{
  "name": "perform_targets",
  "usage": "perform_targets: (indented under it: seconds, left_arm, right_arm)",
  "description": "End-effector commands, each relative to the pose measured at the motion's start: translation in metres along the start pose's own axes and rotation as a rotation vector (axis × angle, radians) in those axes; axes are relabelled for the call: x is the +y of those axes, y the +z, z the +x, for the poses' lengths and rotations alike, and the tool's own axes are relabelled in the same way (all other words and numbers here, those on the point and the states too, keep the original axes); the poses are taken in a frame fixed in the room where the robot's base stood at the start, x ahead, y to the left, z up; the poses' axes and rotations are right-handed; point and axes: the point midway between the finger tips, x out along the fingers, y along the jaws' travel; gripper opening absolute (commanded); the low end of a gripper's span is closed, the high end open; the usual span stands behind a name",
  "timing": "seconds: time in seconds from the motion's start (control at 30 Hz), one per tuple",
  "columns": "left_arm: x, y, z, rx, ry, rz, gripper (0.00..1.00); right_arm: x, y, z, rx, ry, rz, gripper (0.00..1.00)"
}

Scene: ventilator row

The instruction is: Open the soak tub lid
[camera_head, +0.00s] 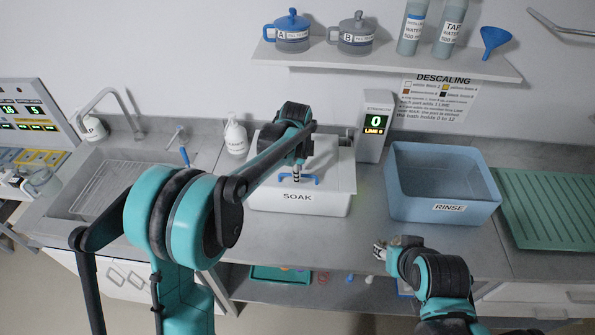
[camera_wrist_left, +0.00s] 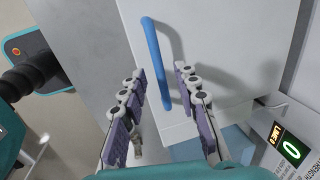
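My left gripper (camera_head: 297,176) points down over the handle. In the left wrist view its fingers (camera_wrist_left: 160,76) are apart, one on each side of the handle, with gaps visible. My left arm covers part of the lid. My right gripper (camera_head: 379,251) is near the counter's front edge, away from the tub; its fingers are too small to read.
A strength display (camera_head: 376,128) stands behind the tub at right. The blue rinse tub (camera_head: 445,185) and a green drain mat (camera_head: 550,205) are further right. A soap bottle (camera_head: 236,137) and a sink (camera_head: 105,190) are at left. A shelf (camera_head: 385,62) hangs above.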

Motion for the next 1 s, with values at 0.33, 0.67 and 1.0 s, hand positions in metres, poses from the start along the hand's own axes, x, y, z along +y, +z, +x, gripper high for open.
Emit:
perform_targets:
  seconds: [0.33,0.67,1.0]
  left_arm:
    - [0.0,0.0,0.0,0.0,0.0,-0.001,0.0]
    - [-0.004,0.0,-0.007,0.0,0.021,-0.001,0.0]
    - [-0.031,0.0,-0.054,0.001,0.124,-0.001,0.0]
  right_arm:
    - [0.0,0.0,0.0,0.0,0.0,0.0,0.4]
    - [0.0,-0.003,-0.004,0.0,0.0,0.0,0.4]
    - [0.0,-0.023,-0.032,0.0,0.0,0.0,0.4]
